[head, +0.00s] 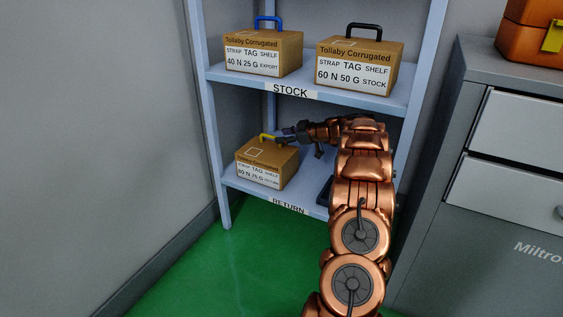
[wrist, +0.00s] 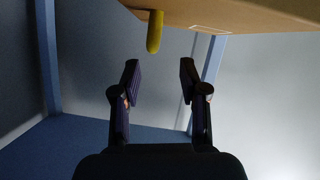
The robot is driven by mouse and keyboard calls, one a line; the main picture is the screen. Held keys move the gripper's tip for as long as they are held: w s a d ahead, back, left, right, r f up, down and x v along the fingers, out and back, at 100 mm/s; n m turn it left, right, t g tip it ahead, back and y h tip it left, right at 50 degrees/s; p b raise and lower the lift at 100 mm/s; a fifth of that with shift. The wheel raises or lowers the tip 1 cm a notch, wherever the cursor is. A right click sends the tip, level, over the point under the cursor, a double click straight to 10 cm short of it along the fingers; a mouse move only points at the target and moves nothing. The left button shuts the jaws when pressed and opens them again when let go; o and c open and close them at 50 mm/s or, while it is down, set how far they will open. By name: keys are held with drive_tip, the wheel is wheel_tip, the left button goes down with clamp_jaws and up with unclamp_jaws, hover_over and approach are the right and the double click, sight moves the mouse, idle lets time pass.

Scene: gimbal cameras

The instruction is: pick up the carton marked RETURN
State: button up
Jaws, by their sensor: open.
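A brown carton (head: 266,164) with a yellow handle (head: 267,138) stands on the lower shelf, above the RETURN strip. The last word on its own label is too small to read surely. In the wrist view the carton (wrist: 245,12) fills the top edge, with the yellow handle (wrist: 154,32) end-on. My gripper (head: 286,133) is just right of the handle in the head view. In the wrist view my gripper (wrist: 160,75) is open and empty. The handle lies ahead of its fingertips, roughly in line with the gap, and apart from them.
The upper shelf, marked STOCK (head: 290,91), holds a blue-handled EXPORT carton (head: 263,55) and a black-handled STOCK carton (head: 360,68). A dark object (head: 325,191) on the lower shelf is partly hidden by my arm. A grey cabinet (head: 480,150) stands at right.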

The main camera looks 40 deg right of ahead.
sight(270, 137)
drive_tip(key=shift+w+d+f, duration=0.1)
drive_tip(key=shift+w+f, duration=0.1)
drive_tip(key=shift+f, duration=0.05)
drive_tip(key=shift+d+p+x, duration=0.15)
drive_tip(key=shift+x, duration=0.6)
drive_tip(key=shift+d+p+x, duration=0.15)
drive_tip(key=shift+x, duration=0.65)
drive_tip(key=shift+w+a+r+p, duration=0.2)
drive_tip(key=shift+w+p, duration=0.15)
drive_tip(key=shift+p, duration=0.15)
drive_tip(key=shift+w+f+p, duration=0.3)
drive_tip(key=shift+w+p, duration=0.35)
drive_tip(key=shift+p, duration=0.6)
drive_tip(key=shift+p+x, duration=1)
drive_tip(key=shift+x, duration=0.05)
drive_tip(key=shift+f, duration=0.2)
clamp_jaws()
